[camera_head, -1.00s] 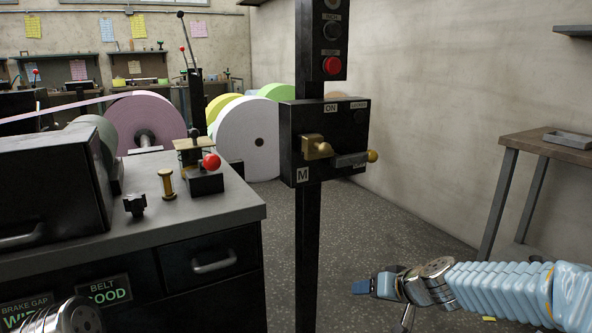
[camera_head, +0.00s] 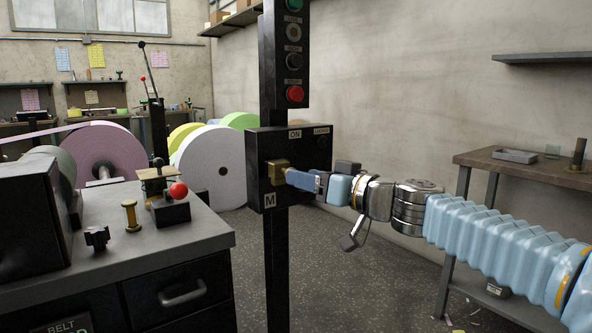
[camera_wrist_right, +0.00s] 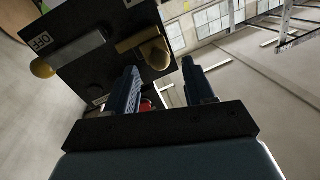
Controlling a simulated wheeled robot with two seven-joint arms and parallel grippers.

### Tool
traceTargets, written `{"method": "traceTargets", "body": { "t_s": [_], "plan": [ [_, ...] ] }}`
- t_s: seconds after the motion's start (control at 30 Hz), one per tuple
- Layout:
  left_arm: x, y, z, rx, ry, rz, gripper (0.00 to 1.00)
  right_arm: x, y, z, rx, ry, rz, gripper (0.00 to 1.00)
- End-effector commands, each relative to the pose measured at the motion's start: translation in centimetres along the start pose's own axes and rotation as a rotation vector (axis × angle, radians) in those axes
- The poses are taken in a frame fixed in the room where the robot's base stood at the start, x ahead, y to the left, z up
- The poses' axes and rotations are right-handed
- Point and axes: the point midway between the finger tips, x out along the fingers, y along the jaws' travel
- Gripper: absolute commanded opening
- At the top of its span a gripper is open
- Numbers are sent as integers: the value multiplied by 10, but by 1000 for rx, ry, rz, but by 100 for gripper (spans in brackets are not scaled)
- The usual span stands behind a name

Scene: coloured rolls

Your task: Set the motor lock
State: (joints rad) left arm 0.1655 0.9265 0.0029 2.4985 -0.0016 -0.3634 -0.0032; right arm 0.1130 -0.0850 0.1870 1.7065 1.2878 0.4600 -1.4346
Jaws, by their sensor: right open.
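The black switch box (camera_head: 258,195) is on the black post, with an ON label, an M label and a dark round hole at upper right. A brass handle (camera_head: 276,170) sticks out of its face; it also shows in the right wrist view (camera_wrist_right: 138,38), with a rounded knob. A grey lever (camera_wrist_right: 82,49) with a yellow ball end lies beside it, near an OFF label; my arm hides it in the head view. My right gripper (camera_head: 292,178) is at the box front by the brass handle. Its fingers (camera_wrist_right: 162,76) are apart and empty. My left gripper is out of view.
Buttons (camera_head: 294,94) sit on the post above the box. At left, a grey-topped bench (camera_head: 205,232) carries a red-ball lever (camera_head: 178,190) and a brass spool (camera_head: 131,215). Large paper rolls (camera_head: 210,150) stand behind. A side table (camera_head: 480,160) stands at right.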

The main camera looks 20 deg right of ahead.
Motion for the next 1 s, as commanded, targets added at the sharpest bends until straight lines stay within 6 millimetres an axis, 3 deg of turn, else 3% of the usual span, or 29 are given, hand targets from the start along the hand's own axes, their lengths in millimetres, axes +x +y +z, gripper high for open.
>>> {"method": "traceTargets", "body": {
  "t_s": [0.2,0.57,0.9,1.0],
  "plan": [
    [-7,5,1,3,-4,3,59,29,0,-1,1,0,0,53],
    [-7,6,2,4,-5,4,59,35,0,0,1,0,1,53],
    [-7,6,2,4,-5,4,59,35,0,1,1,-1,1,3],
    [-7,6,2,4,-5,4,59,35,0,1,1,-1,1,0]
  ]
}}
